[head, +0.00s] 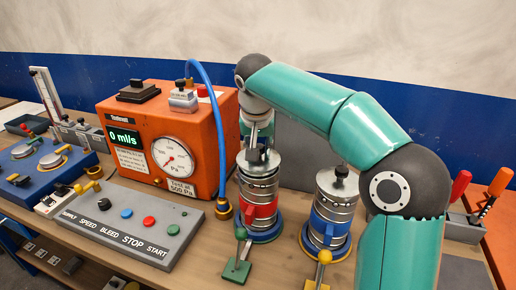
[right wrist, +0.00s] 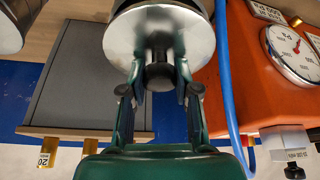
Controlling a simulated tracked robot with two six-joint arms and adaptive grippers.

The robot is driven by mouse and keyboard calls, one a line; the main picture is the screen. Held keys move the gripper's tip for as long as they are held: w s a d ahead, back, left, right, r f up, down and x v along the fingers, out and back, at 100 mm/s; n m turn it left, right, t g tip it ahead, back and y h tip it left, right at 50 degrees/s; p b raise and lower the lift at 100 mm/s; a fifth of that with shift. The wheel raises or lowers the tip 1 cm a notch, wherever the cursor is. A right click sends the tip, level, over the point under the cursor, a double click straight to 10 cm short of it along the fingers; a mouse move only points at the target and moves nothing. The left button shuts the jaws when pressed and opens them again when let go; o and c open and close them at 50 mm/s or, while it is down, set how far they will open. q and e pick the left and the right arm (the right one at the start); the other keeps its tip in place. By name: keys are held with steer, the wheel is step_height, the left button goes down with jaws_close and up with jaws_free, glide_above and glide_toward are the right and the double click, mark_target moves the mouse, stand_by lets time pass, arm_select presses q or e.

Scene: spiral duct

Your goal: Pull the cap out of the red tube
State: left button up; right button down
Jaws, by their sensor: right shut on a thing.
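The red tube (head: 259,210) is a ribbed metal duct with a red band, standing upright on a blue ring base on the bench. Its metal cap (head: 258,163) sits at the top. In the right wrist view the cap (right wrist: 160,35) is a shiny disc with a dark knob (right wrist: 159,75). My right gripper (head: 257,142) comes down from above, its fingers on both sides of the knob and shut on it. How deep the cap sits in the tube is hard to tell. My left gripper is not in view.
A similar tube with a blue band (head: 331,218) stands close to the right. An orange gauge box (head: 175,140) with a blue hose (head: 216,110) is at the left. A grey button panel (head: 135,220) lies in front of it. Small valve handles (head: 237,262) stand before the tubes.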

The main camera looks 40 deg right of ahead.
mark_target(258, 146)
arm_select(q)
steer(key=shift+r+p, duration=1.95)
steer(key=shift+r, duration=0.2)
arm_select(e)
steer(key=shift+r, duration=2.3)
